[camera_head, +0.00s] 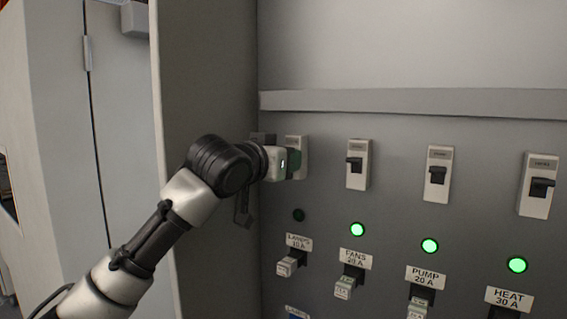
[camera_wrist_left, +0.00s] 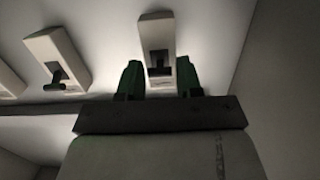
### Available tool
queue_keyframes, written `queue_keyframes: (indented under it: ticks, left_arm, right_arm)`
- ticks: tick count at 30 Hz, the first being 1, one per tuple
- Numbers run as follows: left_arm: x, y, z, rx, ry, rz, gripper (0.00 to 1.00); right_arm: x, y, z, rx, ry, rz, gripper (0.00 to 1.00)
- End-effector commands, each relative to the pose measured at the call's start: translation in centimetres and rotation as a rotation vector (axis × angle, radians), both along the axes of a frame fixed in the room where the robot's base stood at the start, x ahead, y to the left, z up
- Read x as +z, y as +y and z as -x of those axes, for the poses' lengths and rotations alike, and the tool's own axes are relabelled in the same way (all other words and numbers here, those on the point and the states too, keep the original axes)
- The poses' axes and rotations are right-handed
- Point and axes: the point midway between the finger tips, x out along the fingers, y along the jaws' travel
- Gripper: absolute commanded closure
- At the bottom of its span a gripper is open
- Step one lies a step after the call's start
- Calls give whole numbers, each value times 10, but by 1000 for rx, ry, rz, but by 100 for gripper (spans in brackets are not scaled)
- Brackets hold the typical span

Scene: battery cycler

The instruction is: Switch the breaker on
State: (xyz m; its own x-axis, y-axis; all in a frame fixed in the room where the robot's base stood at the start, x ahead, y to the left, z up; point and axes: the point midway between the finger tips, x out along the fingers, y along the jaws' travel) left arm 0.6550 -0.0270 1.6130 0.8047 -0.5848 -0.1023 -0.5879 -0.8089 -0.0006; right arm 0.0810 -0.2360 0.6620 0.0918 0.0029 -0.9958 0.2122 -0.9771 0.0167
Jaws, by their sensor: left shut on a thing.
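The leftmost breaker (camera_head: 297,146), above the LAMPS 15 A label (camera_head: 298,242), is a pale upright housing mostly hidden by my left gripper (camera_head: 294,164). Its indicator lamp (camera_head: 299,215) is dark. In the left wrist view my left gripper (camera_wrist_left: 158,78) has its green fingers on either side of this breaker (camera_wrist_left: 157,35). The dark switch lever (camera_wrist_left: 159,64) shows between the fingers. The gripper is shut on the breaker; the exact contact is hard to see. My right gripper is in neither view.
Three other breakers, FANS (camera_head: 357,164), PUMP (camera_head: 438,173) and HEAT (camera_head: 539,185), stand to the right, with lit green lamps below. Labelled plugs such as the LAMPS one (camera_head: 289,265) stick out lower down. A grey side wall (camera_head: 208,80) stands close left of the panel.

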Motion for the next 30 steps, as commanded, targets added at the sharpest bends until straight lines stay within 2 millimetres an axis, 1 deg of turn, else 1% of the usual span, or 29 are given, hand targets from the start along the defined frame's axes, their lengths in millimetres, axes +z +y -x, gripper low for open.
queue_keyframes:
  ticks: [9,23,24,28,29,30]
  left_arm:
    - [3,-1,-1,0,93,-66,88]
    - [3,-1,-1,0,106,-74,88]
    - [3,-1,-1,0,106,-74,61]
    - [3,-1,-1,0,104,-74,42]
    - [3,-1,-1,0,104,-74,39]
    - [3,-1,-1,0,103,-74,39]
  right_arm:
    - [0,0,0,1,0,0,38]
    - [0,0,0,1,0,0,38]
    - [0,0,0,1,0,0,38]
    - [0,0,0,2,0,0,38]
    - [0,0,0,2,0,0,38]
    - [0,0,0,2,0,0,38]
